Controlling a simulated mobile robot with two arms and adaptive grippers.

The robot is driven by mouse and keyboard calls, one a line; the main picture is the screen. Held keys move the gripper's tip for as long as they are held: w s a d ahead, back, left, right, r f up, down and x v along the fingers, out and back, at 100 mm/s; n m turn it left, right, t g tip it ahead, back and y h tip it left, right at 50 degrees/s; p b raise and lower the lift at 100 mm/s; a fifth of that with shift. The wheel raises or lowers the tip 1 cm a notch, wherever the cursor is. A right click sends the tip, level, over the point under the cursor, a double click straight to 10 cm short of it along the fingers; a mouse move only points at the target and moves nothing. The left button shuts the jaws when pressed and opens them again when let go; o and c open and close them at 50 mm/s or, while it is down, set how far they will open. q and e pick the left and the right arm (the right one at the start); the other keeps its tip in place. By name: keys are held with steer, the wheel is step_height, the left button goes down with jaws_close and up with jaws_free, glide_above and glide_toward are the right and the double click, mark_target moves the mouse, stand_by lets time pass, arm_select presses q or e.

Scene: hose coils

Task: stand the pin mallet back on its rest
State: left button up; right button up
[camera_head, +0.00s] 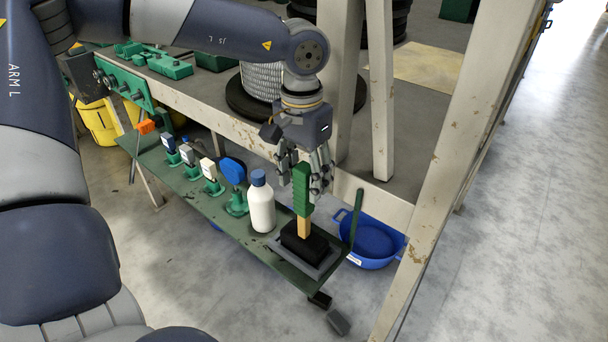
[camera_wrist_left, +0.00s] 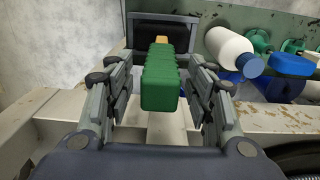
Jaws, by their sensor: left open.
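The pin mallet stands upright with its black head (camera_head: 304,242) down and its green grip (camera_head: 302,188) up, a short wooden neck between them. The head sits on a grey rest (camera_head: 318,268) at the near right end of the green shelf. My left gripper (camera_head: 304,176) points down over the mallet and is open, its fingers on either side of the green grip. In the left wrist view the green grip (camera_wrist_left: 160,82) lies between the spread fingers (camera_wrist_left: 160,68), with gaps visible on both sides. My right gripper is not in view.
A white bottle (camera_head: 261,206) with a blue cap stands left of the mallet. A blue round-headed piece (camera_head: 232,171) and several smaller pieces on green stands line the shelf (camera_head: 222,209). A cream frame post (camera_head: 424,230) rises at right.

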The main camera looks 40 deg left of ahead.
arm_select(q)
steer(key=shift+r, duration=0.1)
stand_by(0.4)
steer(key=shift+r+p, duration=2.75)
steer(key=shift+r, duration=1.15)
steer(key=shift+a, duration=0.1)
step_height(320, 180, up, 12)
steer(key=shift+s+a+f, duration=0.1)
